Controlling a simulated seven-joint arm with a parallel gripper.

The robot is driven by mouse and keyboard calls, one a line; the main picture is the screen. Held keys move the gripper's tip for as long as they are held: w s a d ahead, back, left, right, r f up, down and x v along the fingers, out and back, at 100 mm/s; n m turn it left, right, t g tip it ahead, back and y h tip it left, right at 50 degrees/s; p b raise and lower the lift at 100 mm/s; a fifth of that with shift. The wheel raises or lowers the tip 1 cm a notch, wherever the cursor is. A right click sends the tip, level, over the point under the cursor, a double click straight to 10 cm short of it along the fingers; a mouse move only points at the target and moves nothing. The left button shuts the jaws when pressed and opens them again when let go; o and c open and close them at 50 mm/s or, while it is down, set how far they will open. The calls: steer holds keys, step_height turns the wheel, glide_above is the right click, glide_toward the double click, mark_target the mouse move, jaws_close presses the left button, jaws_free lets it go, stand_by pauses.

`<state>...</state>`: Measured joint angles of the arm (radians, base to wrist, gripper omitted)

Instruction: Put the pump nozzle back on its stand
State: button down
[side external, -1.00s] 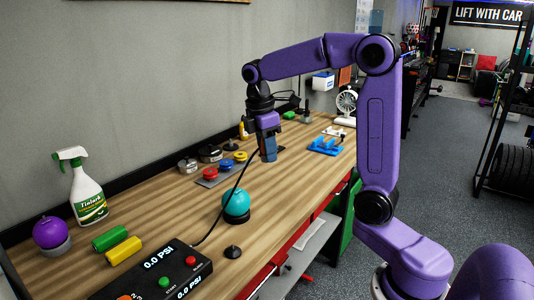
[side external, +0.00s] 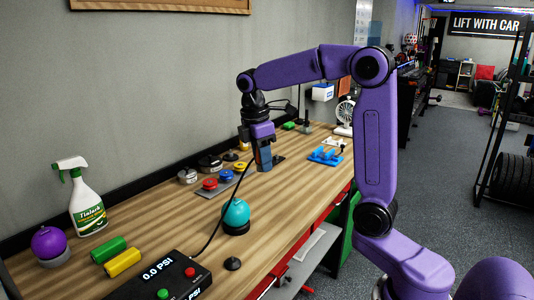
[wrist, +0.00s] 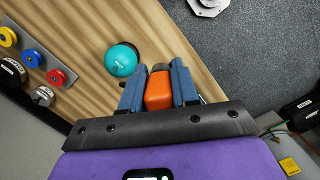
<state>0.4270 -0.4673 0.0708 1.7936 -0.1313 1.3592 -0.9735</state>
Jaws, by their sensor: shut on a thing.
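My gripper (side external: 264,158) hangs fingers-down over the middle of the bench. In the wrist view its two blue fingers (wrist: 158,90) are shut on an orange piece, which looks like the pump nozzle (wrist: 158,88). Its tip is hidden in the side view. A black hose (side external: 217,226) runs from near the fingers to the black pump box (side external: 165,277), which reads 0.0 PSI. A small black round base (side external: 232,264) stands beside the box at the front edge; it may be the nozzle's stand, but I cannot tell for sure.
A teal ball (side external: 236,212) sits on a dark base between gripper and pump. Red, blue and yellow knobs (side external: 210,184) stand left of the gripper. Green (side external: 108,249) and yellow (side external: 122,262) blocks, a purple ball (side external: 48,241) and a spray bottle (side external: 87,207) are nearer. A blue rack (side external: 325,155) is right.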

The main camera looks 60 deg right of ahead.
steer(key=w+a+f, duration=0.3)
steer(key=a+f, duration=0.2)
steer(key=f, duration=0.3)
glide_above(235, 259)
step_height(235, 259, down, 8)
steer(key=shift+a+f, duration=0.2)
steer(key=shift+a, duration=0.05)
steer(key=shift+f, duration=2.85)
steer(key=shift+f, duration=1.25)
steer(key=c, duration=0.8)
jaws_free()
steer(key=shift+w+r, duration=0.1)
